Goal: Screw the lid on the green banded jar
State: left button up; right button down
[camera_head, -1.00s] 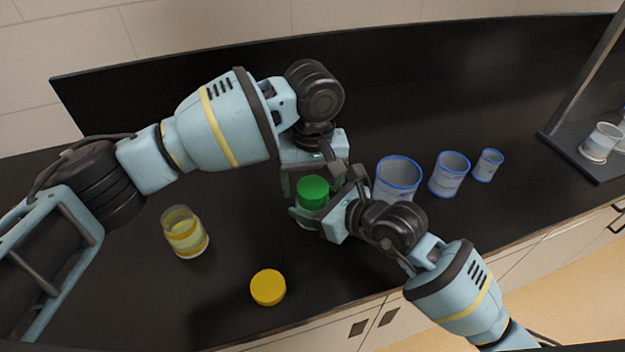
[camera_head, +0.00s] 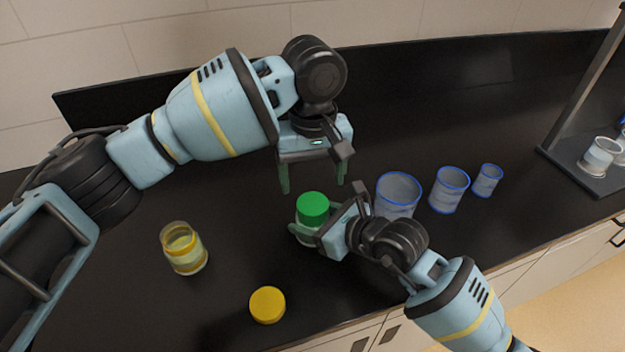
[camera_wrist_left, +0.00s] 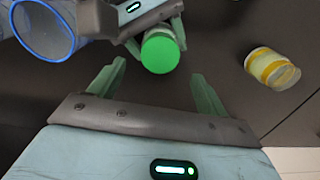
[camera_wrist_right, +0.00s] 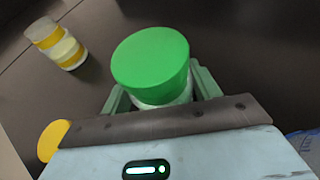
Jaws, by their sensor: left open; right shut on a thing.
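The green banded jar (camera_head: 306,228) stands on the black bench with the green lid (camera_head: 313,205) on its top. The lid also shows in the left wrist view (camera_wrist_left: 160,52) and in the right wrist view (camera_wrist_right: 150,64). From the right wrist view the lid looks seated on the mouth, but I cannot tell how tight it is. My right gripper (camera_head: 318,236) is shut on the jar's body from the right side, below the lid. My left gripper (camera_head: 313,186) is open and empty, raised above and behind the lid, apart from it.
A yellow banded jar (camera_head: 184,250) stands open at the left, with a yellow lid (camera_head: 267,304) lying near the front edge. Blue-rimmed beakers (camera_head: 397,196) stand in a row to the right. A rack (camera_head: 585,165) with glassware is at the far right.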

aim_at(313, 203)
pick_arm(q)
notch_tip(313, 203, up, 2)
jog(key=shift+r+n, duration=0.1)
jog(key=shift+n, duration=0.4)
jog(key=shift+f, duration=4.15)
jog(key=c, duration=0.9)
jog(key=o, duration=1)
jog(key=shift+c, duration=0.2)
jog(key=shift+r, duration=0.1)
jog(key=shift+r, duration=2.2)
